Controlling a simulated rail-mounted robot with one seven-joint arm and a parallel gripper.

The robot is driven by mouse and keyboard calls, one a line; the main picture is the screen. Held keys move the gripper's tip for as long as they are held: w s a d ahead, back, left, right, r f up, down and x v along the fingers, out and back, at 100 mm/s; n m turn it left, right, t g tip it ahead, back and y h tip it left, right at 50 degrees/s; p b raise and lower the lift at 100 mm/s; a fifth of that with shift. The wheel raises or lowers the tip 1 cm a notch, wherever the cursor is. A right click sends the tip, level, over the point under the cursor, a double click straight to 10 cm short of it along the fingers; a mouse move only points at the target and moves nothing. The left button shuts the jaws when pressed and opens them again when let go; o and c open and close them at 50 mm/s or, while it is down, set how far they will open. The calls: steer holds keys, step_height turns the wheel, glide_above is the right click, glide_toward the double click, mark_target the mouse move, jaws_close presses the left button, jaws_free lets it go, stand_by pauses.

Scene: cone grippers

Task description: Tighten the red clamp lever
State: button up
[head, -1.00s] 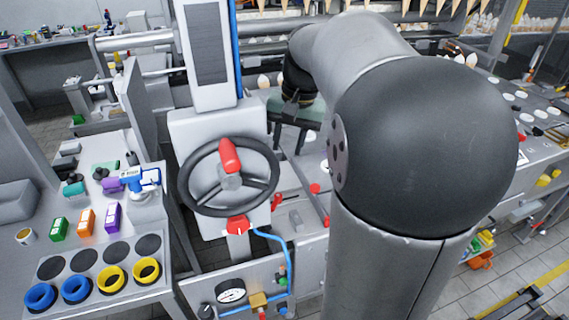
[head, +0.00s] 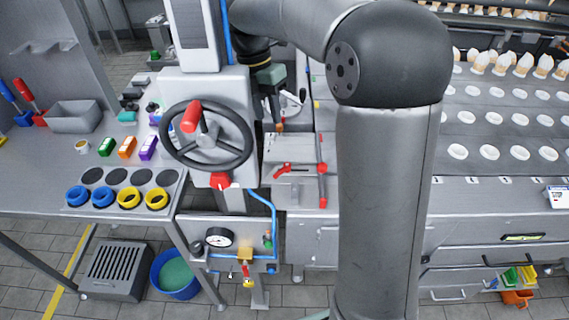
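A red lever (head: 283,169), which looks like the clamp lever, lies at a slant on the grey machine plate right of the handwheel. A red bar (head: 322,172) runs along the plate's right edge. My gripper (head: 271,118) hangs above and behind the lever, apart from it, fingers pointing down. Its two dark fingers look spread and it holds nothing I can make out. The fingertips are small and partly lost against the machine. Whether the lever is loose or tight cannot be told.
The black handwheel (head: 207,137) with a red grip (head: 191,117) stands close left of my gripper. Another red part (head: 220,181) sits below it. A gauge (head: 219,237) and blue hose are lower down. A side table (head: 30,190) with colored rings is at left. My arm hides the middle right.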

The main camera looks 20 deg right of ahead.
mark_target(281, 172)
steer(key=f, duration=0.5)
steer(key=s+d+f, duration=0.1)
steer(key=f, duration=0.5)
steer(key=s+d+f+p, duration=0.1)
steer(key=f, duration=0.4)
steer(key=shift+s+f, duration=0.15)
steer(key=shift+s, duration=0.1)
jaws_close()
